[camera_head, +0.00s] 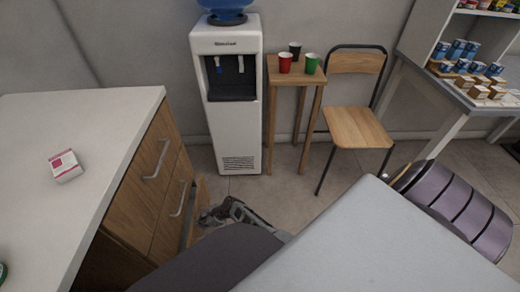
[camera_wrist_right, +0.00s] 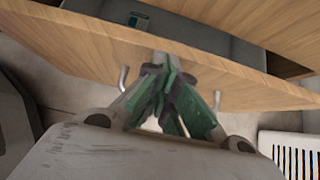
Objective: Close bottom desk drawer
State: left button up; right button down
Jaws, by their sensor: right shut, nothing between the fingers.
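The desk (camera_head: 85,120) at the left has a white top and wooden drawer fronts with metal handles. Its bottom drawer (camera_head: 196,200) stands pulled out low down, partly hidden by my right arm. In the right wrist view the open drawer's wooden front (camera_wrist_right: 90,35) crosses the picture, with its grey inside behind it. Handle ends show on either side of my fingers. My right gripper (camera_head: 212,214) is shut and empty, right at the drawer front; its green fingertips (camera_wrist_right: 165,75) point at it. I cannot tell whether they touch. My left gripper is not in view.
A small pink and white box (camera_head: 65,166) lies on the desk top. A water cooler (camera_head: 234,120), a wooden stool (camera_head: 290,75) with several cups and a chair (camera_head: 355,125) stand along the wall. Floor between desk and chair is clear.

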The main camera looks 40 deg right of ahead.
dwell(0.5)
jog(key=shift+r, duration=0.1)
jog(key=v, duration=1.1)
jog(key=shift+s+d+r, duration=0.2)
jog(key=shift+d+r, duration=0.05)
dwell(0.7)
dwell(0.3)
